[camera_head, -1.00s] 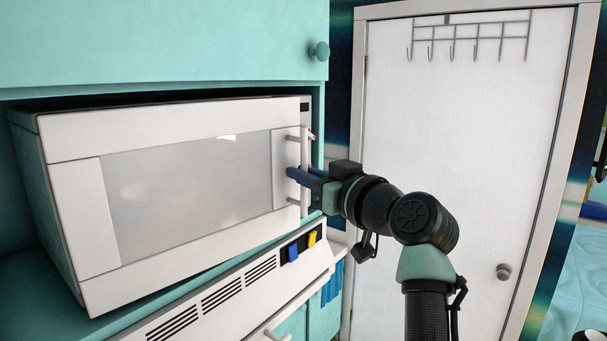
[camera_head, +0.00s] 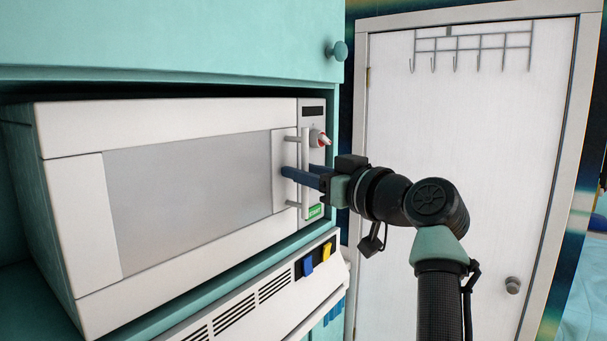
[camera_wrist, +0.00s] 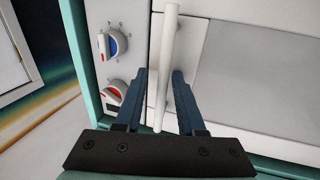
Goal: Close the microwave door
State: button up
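The white microwave has a door (camera_head: 190,190) with a grey window and a vertical white handle (camera_head: 305,148) at its right edge. The door lies almost in line with the control panel (camera_head: 314,125); I cannot tell whether it is fully shut. My gripper (camera_head: 300,174) is at the handle. In the wrist view, the blue fingers of my gripper (camera_wrist: 161,76) stand apart on either side of the handle (camera_wrist: 168,40), with gaps visible, so it is open around the handle. The panel's knobs (camera_wrist: 112,44) show left of the fingers there.
The microwave sits in a teal cabinet niche, with a teal cupboard (camera_head: 170,40) and its knob above. A white appliance front (camera_head: 265,300) with vents and blue and yellow switches is below. A white door (camera_head: 460,130) with a hook rack stands behind my arm.

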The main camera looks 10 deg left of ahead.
jog(key=shift+s+a+f, duration=0.15)
jog(key=shift+f, duration=0.05)
dwell(0.3)
jog(key=shift+s+d+f+b, duration=0.1)
jog(key=shift+s+d+b, duration=0.1)
jog(key=shift+b, duration=0.15)
jog(key=b+v, duration=0.6)
jog(key=v, duration=0.6)
jog(key=shift+d+r, duration=0.25)
jog(key=shift+d, duration=0.05)
jog(key=shift+s, duration=0.15)
